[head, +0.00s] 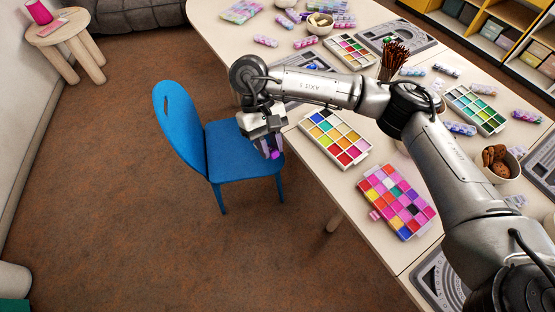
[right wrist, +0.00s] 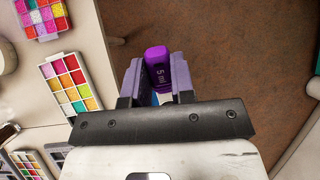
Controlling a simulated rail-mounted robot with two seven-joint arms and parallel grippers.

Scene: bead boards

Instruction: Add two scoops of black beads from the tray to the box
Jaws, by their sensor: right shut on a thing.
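My right gripper (head: 271,148) is shut on a purple scoop, whose end marked "5 ml" (right wrist: 158,62) shows between the fingers in the right wrist view. It holds the scoop off the table's edge, above the blue chair's seat. The scoop's bowl is hidden. A bead tray (head: 335,138) with coloured compartments lies near the table edge. A second tray (head: 397,203), mostly pink, has one dark compartment; I cannot tell whether it holds black beads. I cannot tell which container is the box. My left gripper is not in view.
A blue chair (head: 180,130) stands beside the table (head: 225,25), under my gripper. More bead trays (head: 476,108), a bowl of cookies (head: 497,165) and several bead tubes cover the table. A cup of brown sticks (head: 394,62) stands beyond my arm. Bare floor (head: 120,200) lies left.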

